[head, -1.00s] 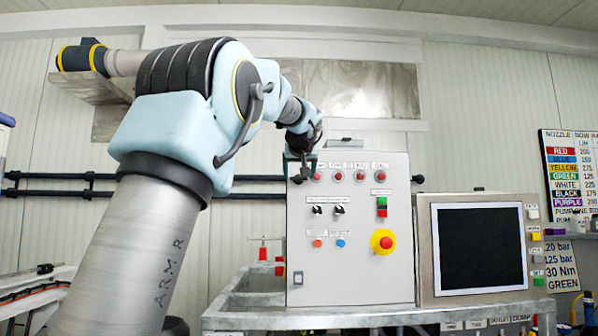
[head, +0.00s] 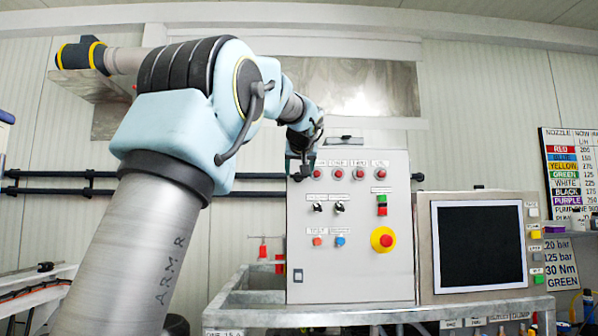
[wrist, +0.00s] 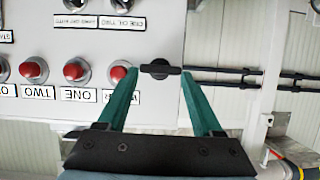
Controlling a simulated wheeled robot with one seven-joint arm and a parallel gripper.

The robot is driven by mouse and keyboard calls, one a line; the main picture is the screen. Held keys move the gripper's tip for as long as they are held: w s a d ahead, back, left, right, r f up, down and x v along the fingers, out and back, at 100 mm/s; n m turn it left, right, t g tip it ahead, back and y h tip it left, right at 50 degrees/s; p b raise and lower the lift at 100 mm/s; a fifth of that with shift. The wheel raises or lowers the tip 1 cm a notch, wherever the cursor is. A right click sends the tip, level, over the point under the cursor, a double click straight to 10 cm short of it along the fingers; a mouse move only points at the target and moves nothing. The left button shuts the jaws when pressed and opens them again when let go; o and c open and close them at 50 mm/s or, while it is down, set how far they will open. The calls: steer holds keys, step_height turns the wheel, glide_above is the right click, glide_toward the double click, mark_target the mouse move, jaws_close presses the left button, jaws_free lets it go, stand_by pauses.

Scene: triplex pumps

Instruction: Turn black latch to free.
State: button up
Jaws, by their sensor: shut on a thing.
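The black latch (wrist: 161,69) is at the edge of the grey control cabinet (head: 362,275). In the wrist view it is a dark round knob with a crossbar lying across the picture. The green fingers of my gripper (wrist: 157,74) stand on both sides of the crossbar, and the gripper is shut on it. In the head view my gripper (head: 302,168) is at the cabinet's upper left corner. The latch cannot be made out there behind the gripper.
Red lamps (wrist: 76,74) with labels sit close beside the left finger. Black rails (wrist: 225,80) run along the wall on the other side. A screen (head: 481,246) stands right of the cabinet, which has a red and yellow stop button (head: 383,240).

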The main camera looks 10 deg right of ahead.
steer(key=shift+d, duration=0.1)
steer(key=m+t+y+b, duration=0.1)
steer(key=m+b, duration=0.1)
steer(key=m, duration=0.1)
steer(key=d+f+m+t+y+b, duration=0.1)
steer(key=m+y+b, duration=0.1)
steer(key=m, duration=0.1)
steer(key=m+y+b, duration=0.2)
steer(key=m, duration=0.1)
steer(key=shift+s+d+f+t+b, duration=0.2)
steer(key=shift+d+t+b, duration=0.1)
steer(key=shift+t, duration=0.1)
steer(key=shift+f+m+t+y+b, duration=0.1)
steer(key=shift+m+t+y+b, duration=0.25)
steer(key=shift+m+b, duration=0.6)
steer(key=shift+f+m+t+y+b, duration=0.1)
steer(key=shift+m+t+y+b, duration=0.2)
steer(key=shift+m+b, duration=0.65)
steer(key=shift+r+m, duration=0.1)
steer(key=shift+m, duration=0.2)
steer(key=o, duration=1.1)
